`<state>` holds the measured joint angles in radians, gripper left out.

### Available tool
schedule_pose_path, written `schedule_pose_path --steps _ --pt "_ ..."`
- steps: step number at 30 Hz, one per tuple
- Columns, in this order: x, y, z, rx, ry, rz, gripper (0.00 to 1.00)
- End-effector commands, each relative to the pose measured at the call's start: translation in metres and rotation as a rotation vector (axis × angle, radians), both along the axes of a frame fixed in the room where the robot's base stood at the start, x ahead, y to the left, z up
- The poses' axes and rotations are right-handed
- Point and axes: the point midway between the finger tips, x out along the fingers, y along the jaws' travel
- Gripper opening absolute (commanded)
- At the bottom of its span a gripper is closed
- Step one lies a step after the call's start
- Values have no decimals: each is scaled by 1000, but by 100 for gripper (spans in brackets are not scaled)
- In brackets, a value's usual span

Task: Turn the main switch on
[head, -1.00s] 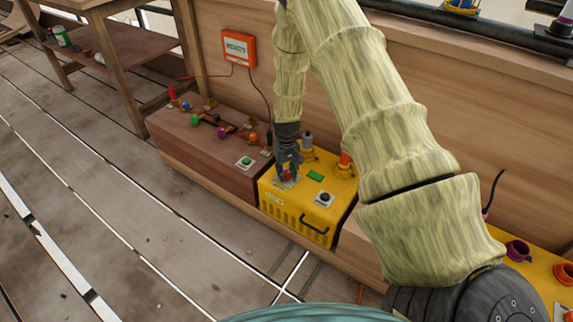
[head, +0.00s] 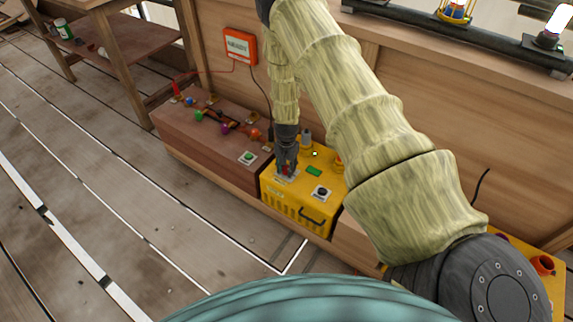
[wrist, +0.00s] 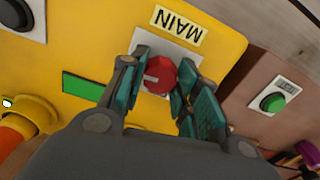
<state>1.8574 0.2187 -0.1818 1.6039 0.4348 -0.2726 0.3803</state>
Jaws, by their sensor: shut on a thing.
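The main switch is a red round knob (wrist: 160,75) on a white plate beside a "MAIN" label (wrist: 178,25), seen upside down in the wrist view. It sits on top of the yellow box (head: 290,208). My gripper (wrist: 162,84) has one finger on each side of the knob and is shut on it. A white mark shows on the knob's face. In the head view my gripper (head: 287,173) reaches down to the box's near left part and mostly hides the knob. A small green light (head: 315,154) glows on the box top.
A black button (head: 322,192) and a green rectangle (head: 314,171) are on the box top. A brown box with a green button (head: 248,157) and coloured parts stands at left. A bright white lamp (head: 558,22) is at upper right.

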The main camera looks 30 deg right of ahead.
Motion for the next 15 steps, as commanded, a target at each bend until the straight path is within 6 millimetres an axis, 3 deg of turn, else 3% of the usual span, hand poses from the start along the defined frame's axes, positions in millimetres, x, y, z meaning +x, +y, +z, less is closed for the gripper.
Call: schedule_pose_path --steps 15 --pt "0 -1 0 -2 -1 -133 8"
